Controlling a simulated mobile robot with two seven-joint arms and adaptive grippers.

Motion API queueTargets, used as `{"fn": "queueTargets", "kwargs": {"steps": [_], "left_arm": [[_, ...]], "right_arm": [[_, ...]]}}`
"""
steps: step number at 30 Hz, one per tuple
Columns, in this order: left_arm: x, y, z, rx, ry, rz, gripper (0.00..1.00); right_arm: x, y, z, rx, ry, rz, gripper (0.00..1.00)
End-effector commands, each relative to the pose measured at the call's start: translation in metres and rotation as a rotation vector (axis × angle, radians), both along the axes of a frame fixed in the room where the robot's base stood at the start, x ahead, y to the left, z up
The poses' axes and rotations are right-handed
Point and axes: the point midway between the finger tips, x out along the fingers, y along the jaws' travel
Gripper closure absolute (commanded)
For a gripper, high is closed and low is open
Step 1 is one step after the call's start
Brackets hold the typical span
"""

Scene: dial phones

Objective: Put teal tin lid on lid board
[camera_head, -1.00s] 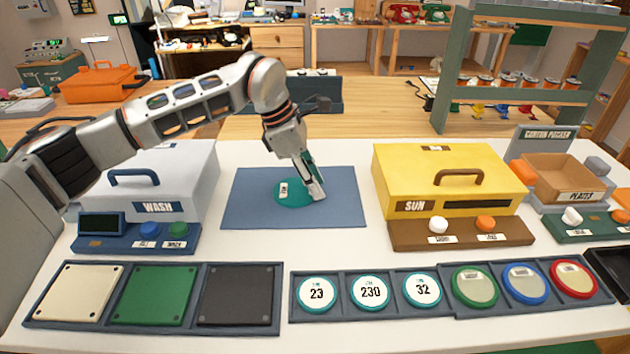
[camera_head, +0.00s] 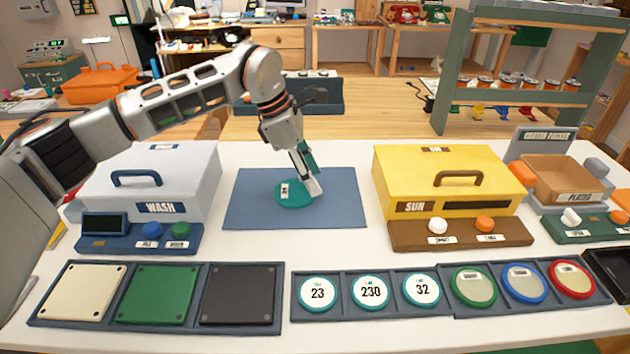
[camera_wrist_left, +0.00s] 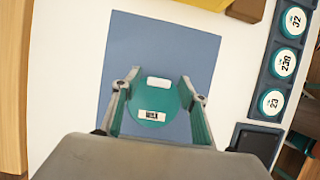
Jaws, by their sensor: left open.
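The teal tin lid (camera_head: 291,195) is a flat round disc with a white label, lying on a blue board (camera_head: 345,210) at the middle of the table. I cannot tell from any marking whether this is the lid board. My left gripper (camera_head: 311,182) reaches down over the lid's right side. In the left wrist view the lid (camera_wrist_left: 150,99) lies between the two spread teal-padded fingers (camera_wrist_left: 160,108), with the blue board (camera_wrist_left: 165,35) beneath. The fingers are open; small gaps to the lid's rim are hard to judge. The right gripper is not in view.
The white WASH box (camera_head: 190,178) stands left of the blue board and the yellow SUN box (camera_head: 475,170) stands right. In front lie a tray of coloured plates (camera_head: 282,300) and a row of round numbered lids (camera_head: 370,292). White table shows between them.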

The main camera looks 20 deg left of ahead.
Motion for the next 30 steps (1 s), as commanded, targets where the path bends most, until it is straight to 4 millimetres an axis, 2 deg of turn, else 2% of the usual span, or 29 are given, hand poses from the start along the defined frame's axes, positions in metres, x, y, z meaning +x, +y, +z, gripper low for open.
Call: {"fn": "queueTargets", "kwargs": {"steps": [1, 3, 12, 18, 30], "left_arm": [[0.0, 0.005, 0.017, 0.0, -0.01, 0.002, 0.57], [-0.002, 0.01, 0.032, 0.0, -0.01, 0.002, 0.57], [-0.008, 0.03, 0.079, -0.001, -0.005, 0.002, 0.57], [-0.01, 0.035, 0.09, 0.0, -0.002, 0.001, 0.57], [-0.011, 0.036, 0.091, -0.001, 0.0, 0.0, 0.57]], "right_arm": [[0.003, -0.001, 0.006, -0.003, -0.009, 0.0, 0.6], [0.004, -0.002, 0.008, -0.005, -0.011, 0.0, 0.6], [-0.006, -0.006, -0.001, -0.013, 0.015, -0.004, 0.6], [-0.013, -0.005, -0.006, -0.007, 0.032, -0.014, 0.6], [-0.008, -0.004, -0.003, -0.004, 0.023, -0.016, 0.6]]}}
